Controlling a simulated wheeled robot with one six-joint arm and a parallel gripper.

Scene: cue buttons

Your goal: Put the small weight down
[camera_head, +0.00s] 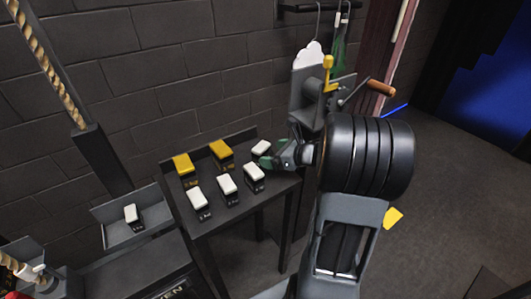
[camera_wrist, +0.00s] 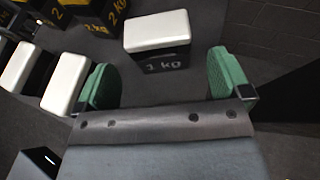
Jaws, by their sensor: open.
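A small weight (camera_head: 262,148) with a white top and black body stands upright at the right end of the dark table (camera_head: 275,190). In the wrist view this weight (camera_wrist: 157,32) reads "1 kg" and stands just beyond my fingertips. My gripper (camera_head: 271,160) has green finger pads and is beside this weight. In the wrist view my gripper (camera_wrist: 164,65) is open, with nothing held between the pads. I cannot tell whether a pad touches the weight.
Several other white-topped weights (camera_head: 227,186) and yellow-topped weights (camera_head: 221,152) share the table. Another white-topped weight (camera_head: 131,215) sits on a separate stand at left. A crank with an orange handle (camera_head: 381,88) stands behind my arm. Open floor lies at right.

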